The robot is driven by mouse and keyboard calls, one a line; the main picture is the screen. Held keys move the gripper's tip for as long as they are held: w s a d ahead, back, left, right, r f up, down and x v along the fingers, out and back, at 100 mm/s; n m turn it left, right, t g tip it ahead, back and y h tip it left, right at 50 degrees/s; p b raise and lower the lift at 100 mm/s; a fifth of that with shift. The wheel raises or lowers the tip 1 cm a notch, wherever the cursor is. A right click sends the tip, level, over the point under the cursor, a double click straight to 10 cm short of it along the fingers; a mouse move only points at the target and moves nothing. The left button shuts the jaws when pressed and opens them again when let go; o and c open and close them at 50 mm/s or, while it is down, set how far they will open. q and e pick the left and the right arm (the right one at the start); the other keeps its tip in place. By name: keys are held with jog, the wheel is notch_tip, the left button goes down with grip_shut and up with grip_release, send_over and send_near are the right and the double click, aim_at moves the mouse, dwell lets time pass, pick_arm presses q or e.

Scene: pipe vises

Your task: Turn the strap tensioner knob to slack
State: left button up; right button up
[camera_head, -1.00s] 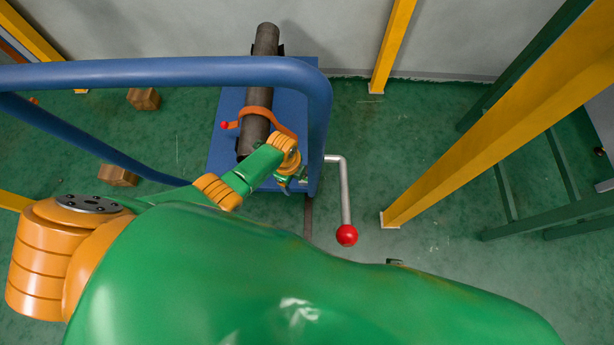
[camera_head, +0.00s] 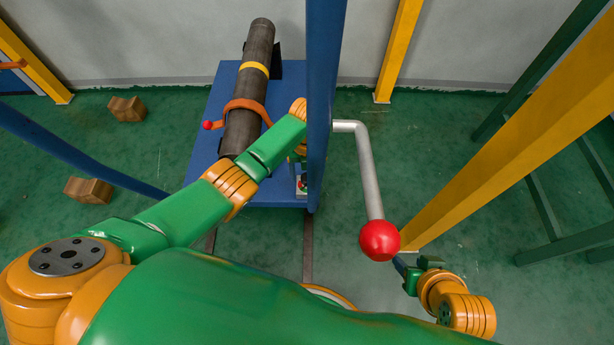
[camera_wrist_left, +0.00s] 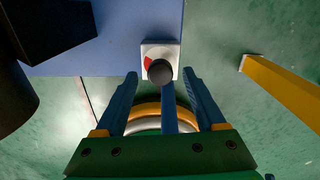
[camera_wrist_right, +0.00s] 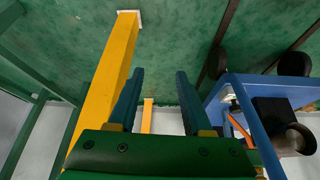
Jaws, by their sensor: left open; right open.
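The knob (camera_wrist_left: 160,71) is round and black on a white plate with a red sector, by the blue table's edge in the left wrist view. In the head view it shows small at the table's front right (camera_head: 303,182). My left gripper (camera_wrist_left: 160,80) is open, its fingertips just short of the knob and on either side of it in the picture; I see no contact. In the head view the blue post partly hides this gripper. An orange strap (camera_head: 245,104) wraps a dark pipe (camera_head: 244,125). My right gripper (camera_head: 404,268) is open and empty, low at the right.
A blue post (camera_head: 322,90) rises beside my left gripper. A grey crank (camera_head: 368,170) with a red ball (camera_head: 379,240) sticks out right of the table (camera_head: 200,150), near my right gripper. A yellow beam (camera_head: 500,150) slants at the right. Wooden blocks (camera_head: 127,109) lie on the floor at left.

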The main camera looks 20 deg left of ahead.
pick_arm(q)
jog(key=shift+f, duration=0.45)
pick_arm(e)
jog(key=shift+w+a+r+t, duration=0.2)
jog(key=shift+w+r+t, duration=0.3)
jog(key=shift+w, duration=0.1)
jog(key=shift+w+a+r+t, duration=0.15)
jog(key=shift+w+r+t, duration=0.25)
jog(key=shift+w+r, duration=0.15)
